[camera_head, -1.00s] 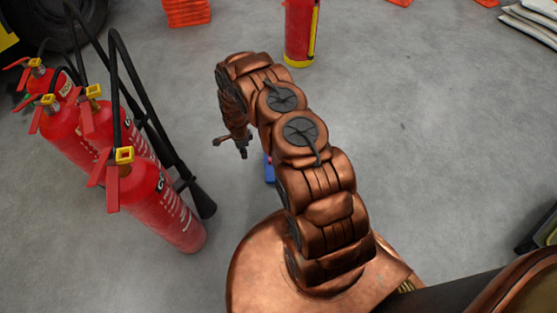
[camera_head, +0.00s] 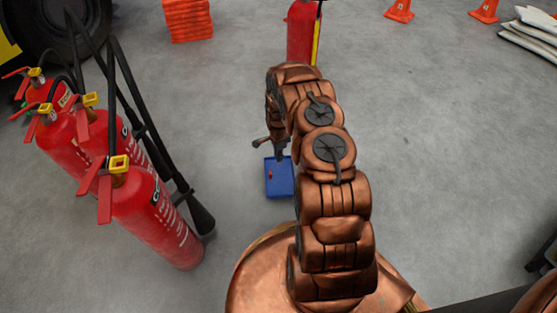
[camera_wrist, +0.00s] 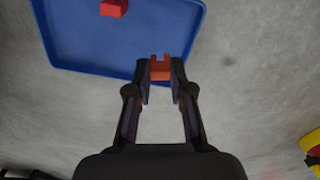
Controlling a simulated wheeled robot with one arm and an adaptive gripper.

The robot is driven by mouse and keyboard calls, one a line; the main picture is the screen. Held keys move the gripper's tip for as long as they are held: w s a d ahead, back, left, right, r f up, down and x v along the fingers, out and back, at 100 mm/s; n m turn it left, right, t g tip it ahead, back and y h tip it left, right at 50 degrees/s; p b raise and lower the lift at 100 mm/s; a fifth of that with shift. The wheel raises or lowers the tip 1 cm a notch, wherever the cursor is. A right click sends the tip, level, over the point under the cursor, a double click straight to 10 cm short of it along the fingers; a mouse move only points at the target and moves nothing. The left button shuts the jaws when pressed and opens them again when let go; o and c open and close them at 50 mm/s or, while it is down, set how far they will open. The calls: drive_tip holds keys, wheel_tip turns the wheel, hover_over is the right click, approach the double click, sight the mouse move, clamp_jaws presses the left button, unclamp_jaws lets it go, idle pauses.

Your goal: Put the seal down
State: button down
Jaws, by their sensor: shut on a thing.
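My gripper (camera_wrist: 161,80) is shut on a small orange-red seal (camera_wrist: 160,71), which has a notched top and sits between the fingertips. In the wrist view the seal overlaps the near right edge of a blue tray (camera_wrist: 80,40); its height above it is hard to tell. A second small red piece (camera_wrist: 113,8) lies on the tray. In the head view the tray (camera_head: 283,187) is on the floor, and my gripper (camera_head: 280,152) is at its far edge. The held seal cannot be made out there.
Several red extinguishers (camera_head: 160,215) with black hoses stand at the left. Another extinguisher (camera_head: 301,35) stands beyond my arm. Orange blocks (camera_head: 188,20) and cones (camera_head: 400,10) are at the back, with white bags (camera_head: 530,40) at the far right.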

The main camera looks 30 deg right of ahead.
drive_tip(key=shift+f+b, duration=0.6)
drive_tip(key=shift+f, duration=1)
drive_tip(key=shift+f, duration=0.2)
drive_tip(key=c, duration=1)
unclamp_jaws()
drive_tip(key=shift+c, duration=0.2)
drive_tip(key=shift+r, duration=0.15)
